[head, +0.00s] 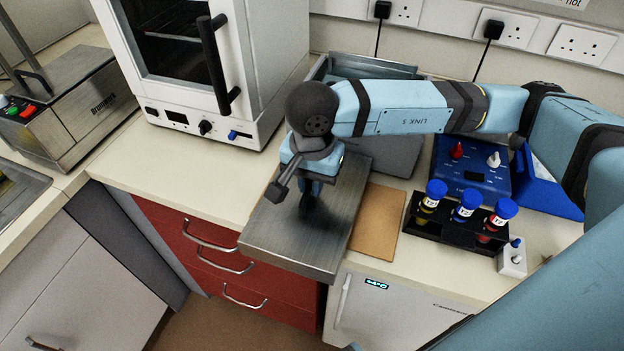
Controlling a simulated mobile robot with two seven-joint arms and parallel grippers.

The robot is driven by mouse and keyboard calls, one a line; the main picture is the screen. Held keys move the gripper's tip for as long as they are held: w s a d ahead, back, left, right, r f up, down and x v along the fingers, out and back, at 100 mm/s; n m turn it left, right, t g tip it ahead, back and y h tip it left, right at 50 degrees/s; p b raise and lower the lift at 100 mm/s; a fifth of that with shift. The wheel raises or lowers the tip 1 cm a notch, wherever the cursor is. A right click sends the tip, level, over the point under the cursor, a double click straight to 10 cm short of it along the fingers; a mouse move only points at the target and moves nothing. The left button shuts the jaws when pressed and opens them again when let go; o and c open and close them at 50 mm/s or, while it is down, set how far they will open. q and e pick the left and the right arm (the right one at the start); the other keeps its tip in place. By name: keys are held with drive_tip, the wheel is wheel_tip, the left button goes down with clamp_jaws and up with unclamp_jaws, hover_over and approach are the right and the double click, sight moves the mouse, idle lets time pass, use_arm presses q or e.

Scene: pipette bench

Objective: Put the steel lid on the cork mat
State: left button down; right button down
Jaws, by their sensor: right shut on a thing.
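The steel lid (287,237) is a flat grey metal plate near the counter's front edge, its near end reaching past that edge. My right gripper (309,196) is shut on the lid from above, around the middle of its top; the grip itself is mostly hidden by the wrist. The cork mat (378,222) is a tan rectangle just right of the lid. The lid appears to cover some of the mat's left side; I cannot tell whether they touch. My left gripper is not in view.
A grey metal bath (397,150) stands behind, partly hidden by my right arm. Right of the mat are a black rack (452,234) with blue-capped tubes, a blue device (470,180) and a small white switch box (512,262). A white oven (190,125) stands back left. Counter left of the lid is clear.

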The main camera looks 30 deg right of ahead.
drive_tip(key=shift+f+b, duration=0.25)
drive_tip(key=shift+b, duration=0.1)
drive_tip(key=c, duration=1.2)
unclamp_jaws()
drive_tip(key=shift+r, duration=0.1)
drive_tip(key=shift+o, duration=0.2)
drive_tip(key=shift+r, duration=0.1)
drive_tip(key=shift+r+p, duration=0.2)
drive_tip(key=shift+p, duration=0.3)
wheel_tip(320, 180, up, 12)
drive_tip(key=shift+b, duration=0.35)
drive_tip(key=shift+f, duration=0.15)
